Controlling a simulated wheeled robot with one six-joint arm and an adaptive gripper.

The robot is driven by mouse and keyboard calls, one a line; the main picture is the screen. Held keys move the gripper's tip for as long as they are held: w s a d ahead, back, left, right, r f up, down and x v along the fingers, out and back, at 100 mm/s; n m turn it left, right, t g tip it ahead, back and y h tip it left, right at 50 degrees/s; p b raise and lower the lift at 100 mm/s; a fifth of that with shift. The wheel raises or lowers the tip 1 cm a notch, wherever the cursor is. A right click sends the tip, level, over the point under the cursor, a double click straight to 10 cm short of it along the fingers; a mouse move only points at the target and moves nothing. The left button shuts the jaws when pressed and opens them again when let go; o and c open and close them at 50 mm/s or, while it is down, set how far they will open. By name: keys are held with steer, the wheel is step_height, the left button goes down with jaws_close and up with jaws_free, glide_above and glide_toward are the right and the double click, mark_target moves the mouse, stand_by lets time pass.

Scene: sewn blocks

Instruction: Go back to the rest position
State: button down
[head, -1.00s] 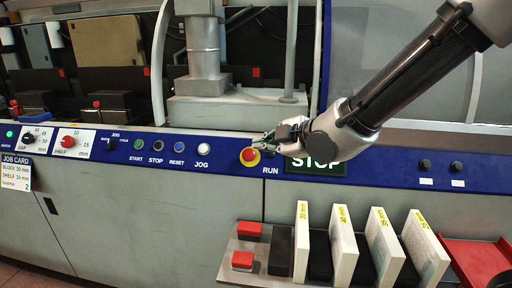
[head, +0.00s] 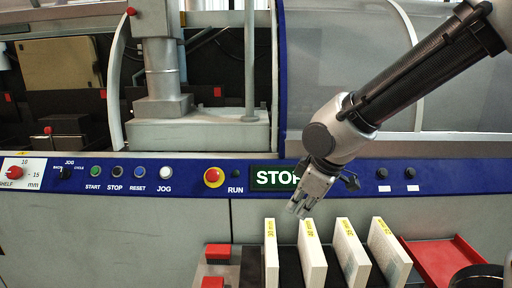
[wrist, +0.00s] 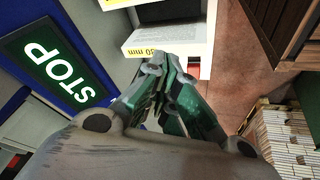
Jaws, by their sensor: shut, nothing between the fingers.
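My gripper (head: 300,209) is shut and empty. In the head view it points down in front of the panel, just right of the STOP sign (head: 262,178) and over the upright white blocks. It covers the sign's right end. In the wrist view the closed fingers (wrist: 160,98) show in the middle, with the STOP sign (wrist: 60,70) at the left and one block's labelled edge (wrist: 150,50) beyond the fingertips. The red button on its yellow ring (head: 213,177) is left of my gripper and apart from it.
The upright white blocks (head: 271,255) stand in a row below the panel.

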steer(key=s+d+r+m+h, duration=0.1)
steer(key=s+d+r+m, duration=0.2)
steer(key=d, duration=0.6)
steer(key=s+d+r+m+h, duration=0.1)
steer(key=s+d+r+m, duration=0.2)
steer(key=d, duration=0.5)
steer(key=s+d+r+m+t+h, duration=0.1)
steer(key=s+d+r+m, duration=0.2)
steer(key=d, duration=0.6)
steer(key=s+m, duration=0.2)
steer(key=m, duration=0.1)
steer(key=shift+d+r+m, duration=0.15)
steer(key=shift+d+m, duration=0.15)
steer(key=shift+s, duration=0.1)
